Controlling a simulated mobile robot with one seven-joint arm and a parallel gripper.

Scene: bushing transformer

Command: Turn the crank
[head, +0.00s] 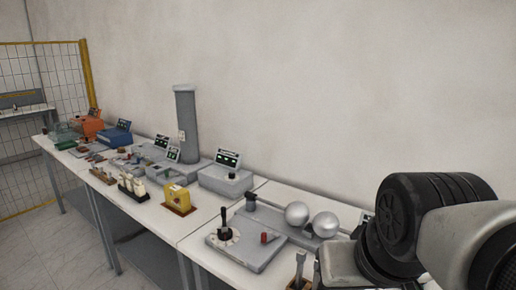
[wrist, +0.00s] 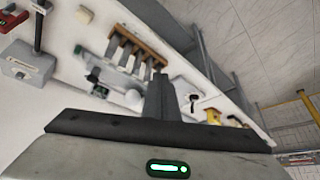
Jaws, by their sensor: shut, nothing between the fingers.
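My gripper (wrist: 158,82) shows in the wrist view as dark fingers closed together in the middle, with nothing seen between them. It is above the table, and the head view does not show its fingertips. I cannot tell for sure which part is the crank. In the head view a grey flat box (head: 250,252) near the front carries an upright lever with a black knob (head: 225,224) and a small red handle (head: 266,238). In the wrist view a grey box (wrist: 22,68) with a dark upright rod (wrist: 39,32) stands at the upper left, apart from my fingers.
Two silver spheres (head: 297,213) stand behind the flat box. A yellow block (head: 177,197), a tall grey column (head: 186,122) and several devices line the white tables toward the left. A wall runs behind. Grey floor (head: 45,240) is clear at the left front.

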